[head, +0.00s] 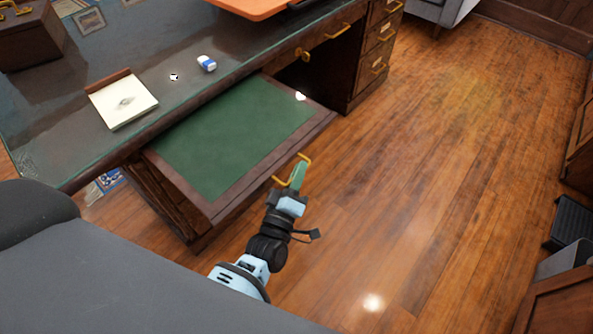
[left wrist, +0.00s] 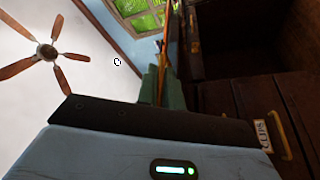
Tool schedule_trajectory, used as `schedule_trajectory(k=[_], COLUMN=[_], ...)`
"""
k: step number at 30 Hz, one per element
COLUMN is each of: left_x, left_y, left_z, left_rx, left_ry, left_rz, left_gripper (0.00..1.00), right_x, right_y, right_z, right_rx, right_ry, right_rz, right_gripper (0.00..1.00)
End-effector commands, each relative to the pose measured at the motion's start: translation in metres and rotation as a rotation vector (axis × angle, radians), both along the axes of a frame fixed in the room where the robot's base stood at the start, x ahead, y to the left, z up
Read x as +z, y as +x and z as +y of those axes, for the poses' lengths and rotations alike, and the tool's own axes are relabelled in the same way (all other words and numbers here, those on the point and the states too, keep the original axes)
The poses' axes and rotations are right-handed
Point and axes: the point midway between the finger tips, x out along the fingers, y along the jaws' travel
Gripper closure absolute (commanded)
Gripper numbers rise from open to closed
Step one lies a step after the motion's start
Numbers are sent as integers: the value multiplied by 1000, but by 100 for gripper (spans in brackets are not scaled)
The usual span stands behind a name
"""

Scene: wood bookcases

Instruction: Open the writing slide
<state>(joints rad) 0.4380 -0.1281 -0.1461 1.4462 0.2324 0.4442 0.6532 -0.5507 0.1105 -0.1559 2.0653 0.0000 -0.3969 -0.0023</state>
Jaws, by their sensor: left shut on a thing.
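The writing slide (head: 235,135) is a flat board with a green top and a dark wooden border. It is pulled well out from under the desk top. Its brass handle (head: 306,157) is on its front edge. My left gripper (head: 298,174) is shut on this handle at the front of the slide. In the left wrist view, its green fingers (left wrist: 150,88) are close together, with a thin brass-coloured strip beside them; the grip itself is partly hidden. My right gripper is in neither view.
The glass-topped desk (head: 60,150) carries a notepad (head: 122,102), a small blue-and-white item (head: 206,63) and a wooden box (head: 32,38). Drawers with brass handles (head: 380,68) stand right of the slide. The wooden floor (head: 430,190) to the right is clear.

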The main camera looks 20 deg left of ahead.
Motion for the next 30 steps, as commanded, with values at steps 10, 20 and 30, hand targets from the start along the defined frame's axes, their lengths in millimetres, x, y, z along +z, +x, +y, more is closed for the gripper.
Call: schedule_trajectory(k=[10, 20, 30], left_x=[1, -1, -12], left_y=[1, -4, -53], left_z=[0, 0, 0], left_rx=[-1, 0, -1], left_ry=[0, 0, -1], left_rz=[-1, 1, 1], left_gripper=[70, 70, 70], right_x=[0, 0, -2], right_y=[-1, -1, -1], right_z=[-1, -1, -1], right_rx=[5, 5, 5], right_ry=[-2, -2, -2], right_rz=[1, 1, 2], right_gripper=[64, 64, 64])
